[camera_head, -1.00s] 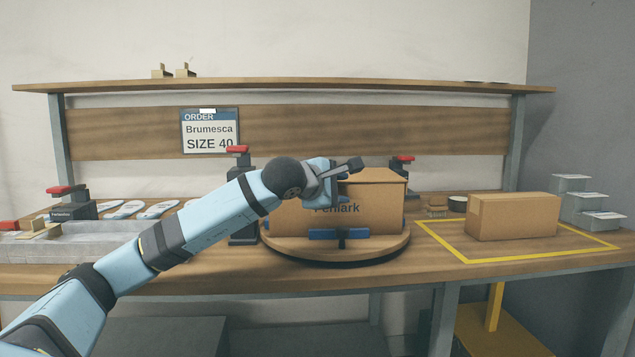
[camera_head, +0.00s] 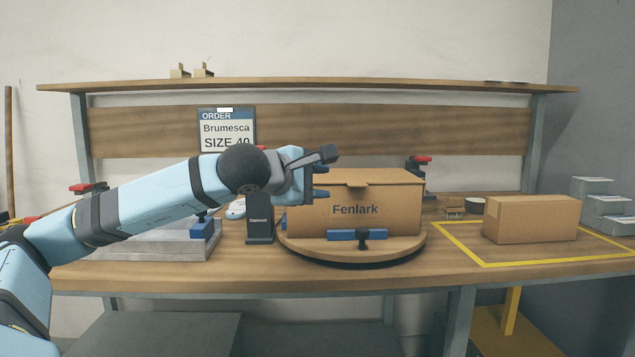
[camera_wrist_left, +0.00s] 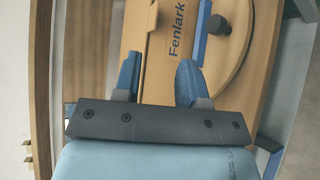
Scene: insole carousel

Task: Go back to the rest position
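My left arm comes in from the left in the head view. Its gripper (camera_head: 318,182) is at the left upper part of the Fenlark box (camera_head: 400,205), in front of it as seen from the head. In the left wrist view the two blue fingers (camera_wrist_left: 157,78) stand apart with nothing between them, and the box (camera_wrist_left: 165,50) shows beyond them. The closed cardboard box sits on the round wooden turntable (camera_head: 300,246), with a blue clamp (camera_head: 345,235) at its front. My right gripper is in neither view.
A second cardboard box (camera_head: 530,219) stands inside a yellow outline (camera_head: 465,251) at the right. Grey boxes (camera_head: 608,207) are stacked beyond it. A grey tray (camera_head: 150,247) lies behind my left arm. An order sign (camera_head: 227,131) reading Brumesca hangs at the back. The front table edge is clear.

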